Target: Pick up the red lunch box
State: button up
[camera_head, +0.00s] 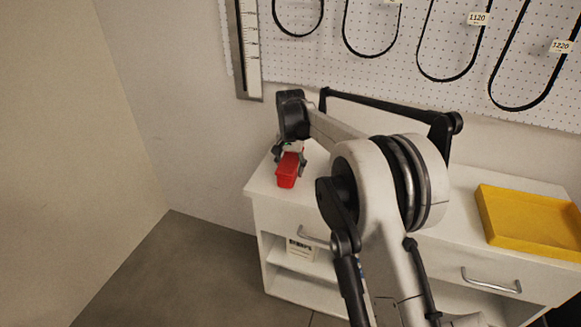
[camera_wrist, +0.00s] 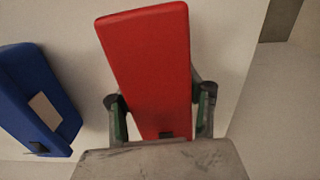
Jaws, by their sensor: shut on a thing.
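The red lunch box (camera_head: 287,171) is at the left end of the white counter in the head view. It fills the middle of the wrist view as a long red block (camera_wrist: 151,65). My gripper (camera_head: 289,160) is shut on it, with one finger on each side; the fingers also show in the wrist view (camera_wrist: 160,112). The lunch box looks slightly tilted in the wrist view. I cannot tell whether it touches the counter or is just above it.
A blue box (camera_wrist: 38,98) lies left of the lunch box in the wrist view. A yellow tray (camera_head: 530,217) is on the right of the white counter (camera_head: 262,183). A pegboard (camera_head: 300,60) with black belts hangs behind. The counter's left edge is close to my gripper.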

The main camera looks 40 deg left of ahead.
jog(key=shift+c, duration=1.2)
jog(key=shift+r, duration=0.1)
